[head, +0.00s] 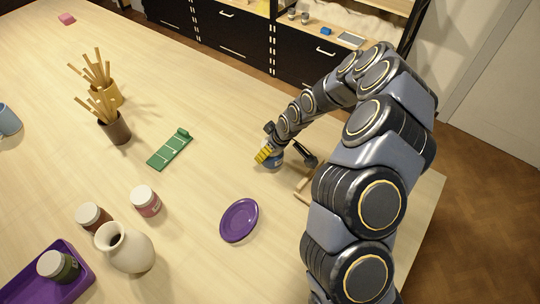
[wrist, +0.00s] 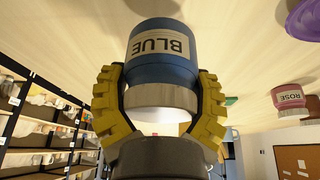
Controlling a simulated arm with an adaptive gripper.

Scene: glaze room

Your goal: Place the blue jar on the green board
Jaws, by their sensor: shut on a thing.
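The blue jar (wrist: 160,55), labelled BLUE, has a white lid and appears upside down in the wrist view. My gripper (wrist: 160,105) is shut on it, with one yellow finger on each side around the lid. In the head view my gripper (head: 266,153) is right of centre, and the blue jar (head: 276,159) is partly hidden behind its fingers. I cannot tell whether the jar's base touches the table. The green board (head: 168,151) lies flat on the table to the left of my gripper, apart from it, with a raised piece at its far end.
A purple plate (head: 239,221) lies nearer than the jar. A rose jar (head: 145,201), brown jar (head: 92,217), cream vase (head: 127,250) and purple tray (head: 75,262) stand at lower left. Brush cups (head: 116,130) stand left of the board. The table between jar and board is clear.

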